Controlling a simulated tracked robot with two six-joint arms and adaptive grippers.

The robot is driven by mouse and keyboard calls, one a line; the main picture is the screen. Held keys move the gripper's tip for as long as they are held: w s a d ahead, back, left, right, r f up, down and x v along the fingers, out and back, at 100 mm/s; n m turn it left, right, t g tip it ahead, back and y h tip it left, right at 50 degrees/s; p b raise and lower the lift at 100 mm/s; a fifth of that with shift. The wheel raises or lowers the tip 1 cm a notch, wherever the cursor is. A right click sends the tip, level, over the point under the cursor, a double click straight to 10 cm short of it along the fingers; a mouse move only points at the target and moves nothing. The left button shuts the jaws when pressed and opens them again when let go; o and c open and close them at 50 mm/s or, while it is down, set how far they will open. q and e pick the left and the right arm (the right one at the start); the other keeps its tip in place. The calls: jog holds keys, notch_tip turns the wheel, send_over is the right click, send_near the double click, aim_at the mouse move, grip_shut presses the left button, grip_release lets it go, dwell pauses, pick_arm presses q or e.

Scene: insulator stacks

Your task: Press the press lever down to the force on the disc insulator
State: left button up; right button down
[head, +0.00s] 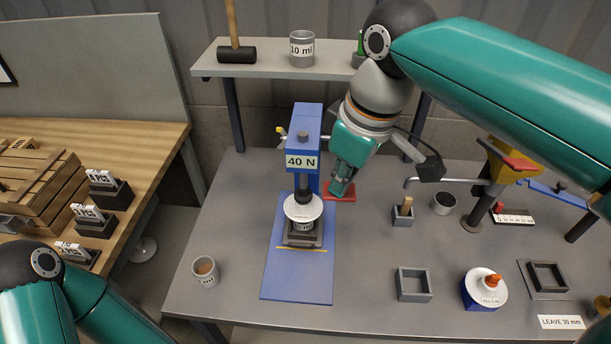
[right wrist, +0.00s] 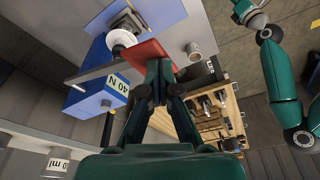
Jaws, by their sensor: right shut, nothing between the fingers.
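The blue press (head: 308,120) carries a 40 N label and stands on a blue base plate. Its ram is lowered over the white disc insulator (head: 303,208), which sits upright on a grey cup in a dark square seat. The red press lever pad (head: 345,193) sticks out right of the press column, low down; it also shows in the right wrist view (right wrist: 140,60). My right gripper (head: 341,190) is shut and empty, fingertips pointing down at the red pad. I cannot tell whether they touch it. My left arm shows at lower left; its gripper is out of view.
A shelf (head: 270,68) with a mallet and a 10 ml cup stands behind the press. A cup (head: 205,271) stands front left.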

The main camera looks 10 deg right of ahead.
jog(key=shift+r+p, duration=1.05)
jog(key=shift+r, duration=0.35)
jog(key=shift+r+p, duration=0.75)
jog(key=shift+r, duration=0.3)
